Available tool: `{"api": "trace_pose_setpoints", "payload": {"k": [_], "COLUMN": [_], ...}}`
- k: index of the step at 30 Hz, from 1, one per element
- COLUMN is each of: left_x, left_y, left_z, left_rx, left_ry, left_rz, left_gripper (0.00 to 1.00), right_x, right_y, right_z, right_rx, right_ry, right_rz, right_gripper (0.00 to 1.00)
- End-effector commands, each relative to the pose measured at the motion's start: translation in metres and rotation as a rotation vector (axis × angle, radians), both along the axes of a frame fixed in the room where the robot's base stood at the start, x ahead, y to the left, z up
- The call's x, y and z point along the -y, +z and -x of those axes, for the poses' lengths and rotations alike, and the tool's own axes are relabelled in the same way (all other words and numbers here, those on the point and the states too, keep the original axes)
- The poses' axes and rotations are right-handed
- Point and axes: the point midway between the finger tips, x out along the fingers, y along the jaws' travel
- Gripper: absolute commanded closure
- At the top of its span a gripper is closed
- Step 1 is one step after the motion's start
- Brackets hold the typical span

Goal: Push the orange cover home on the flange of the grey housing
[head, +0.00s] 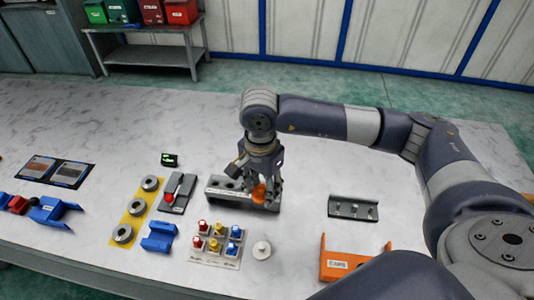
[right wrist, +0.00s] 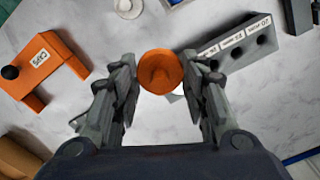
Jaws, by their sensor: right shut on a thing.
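My right gripper (head: 262,182) points down over the middle of the table. In the right wrist view its two fingers (right wrist: 160,75) stand on either side of the round orange cover (right wrist: 160,71) and are shut on it. The cover also shows in the head view (head: 259,193), low between the fingers, close to a grey block (head: 222,190) with labelled holes; this block shows in the wrist view too (right wrist: 232,47). I cannot tell for certain which part is the grey housing. Whatever lies under the cover is mostly hidden. My left gripper is out of view.
In front stand a tray of red, yellow and blue knobs (head: 216,260) and a white round part (head: 262,250). An orange bracket (head: 345,264) and grey pegged plate (head: 353,208) lie right. Left are grey rings on a yellow mat (head: 136,211). The back of the table is clear.

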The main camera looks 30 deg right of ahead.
Motion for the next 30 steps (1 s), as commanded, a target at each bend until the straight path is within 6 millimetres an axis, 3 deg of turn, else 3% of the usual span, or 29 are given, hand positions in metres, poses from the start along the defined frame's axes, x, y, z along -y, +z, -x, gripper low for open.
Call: {"api": "trace_pose_setpoints", "payload": {"k": [1,18,24,30], "left_x": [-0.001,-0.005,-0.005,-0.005], "left_y": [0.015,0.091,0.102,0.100], "left_z": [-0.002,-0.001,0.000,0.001], "left_rx": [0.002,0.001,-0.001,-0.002], "left_ry": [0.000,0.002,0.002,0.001], "left_rz": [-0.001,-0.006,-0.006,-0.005], "left_gripper": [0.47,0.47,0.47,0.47], "right_x": [0.002,0.037,0.046,0.048], "right_y": [0.008,0.005,0.000,-0.006], "right_z": [-0.005,-0.051,-0.056,-0.058], "right_rx": [-0.002,0.000,0.001,0.002], "right_ry": [-0.101,-1.238,-1.442,-1.490], "right_rz": [0.000,0.002,0.001,0.000], "right_gripper": [0.77,0.77,0.77,0.77]}}
